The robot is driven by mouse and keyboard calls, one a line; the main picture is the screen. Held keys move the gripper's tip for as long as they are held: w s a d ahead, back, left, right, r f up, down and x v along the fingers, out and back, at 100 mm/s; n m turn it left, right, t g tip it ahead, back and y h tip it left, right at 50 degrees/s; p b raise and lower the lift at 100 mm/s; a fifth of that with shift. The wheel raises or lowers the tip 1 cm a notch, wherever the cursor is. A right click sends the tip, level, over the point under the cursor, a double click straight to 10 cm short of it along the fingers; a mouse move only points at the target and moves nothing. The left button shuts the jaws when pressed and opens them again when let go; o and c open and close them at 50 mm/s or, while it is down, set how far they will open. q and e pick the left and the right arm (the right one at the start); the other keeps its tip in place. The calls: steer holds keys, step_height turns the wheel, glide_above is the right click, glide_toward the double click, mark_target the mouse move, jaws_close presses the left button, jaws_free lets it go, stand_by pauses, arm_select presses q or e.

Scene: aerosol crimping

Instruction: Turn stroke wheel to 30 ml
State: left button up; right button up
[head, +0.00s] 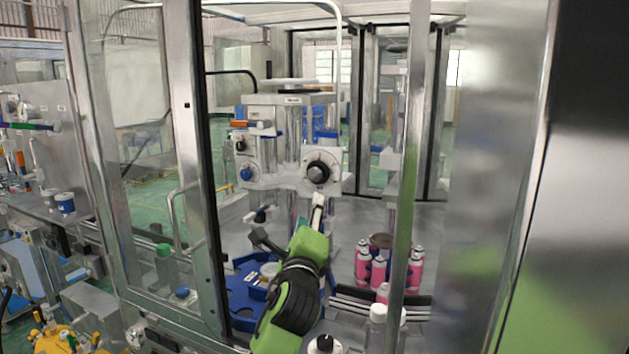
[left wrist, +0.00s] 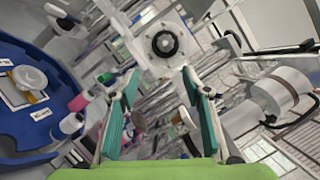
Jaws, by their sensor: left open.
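The stroke wheel, a black knob on a round pale dial (head: 318,172), is on the front of the grey machine head (head: 288,100). It also shows face-on at the top middle of the left wrist view (left wrist: 163,43). Its scale marks are too small to read. My left gripper (head: 287,216) is open and empty, below and a little left of the wheel, apart from it. In the left wrist view its two teal-padded fingers (left wrist: 160,88) are spread wide, with the wheel beyond and between their tips. My right gripper is not in view.
A blue knob (head: 246,174) and an orange-handled valve (head: 250,124) are left of the wheel. Below is a blue round fixture (head: 246,298). Pink cans (head: 363,262) stand at the right. Metal cabinet posts (head: 410,190) frame the opening.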

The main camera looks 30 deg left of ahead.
arm_select(q)
steer(key=r, duration=0.1)
steer(key=p, duration=0.4)
glide_toward(315, 176)
steer(key=x, duration=0.7)
steer(key=shift+s, duration=0.1)
steer(key=shift+x, duration=0.75)
steer(key=c, duration=1.1)
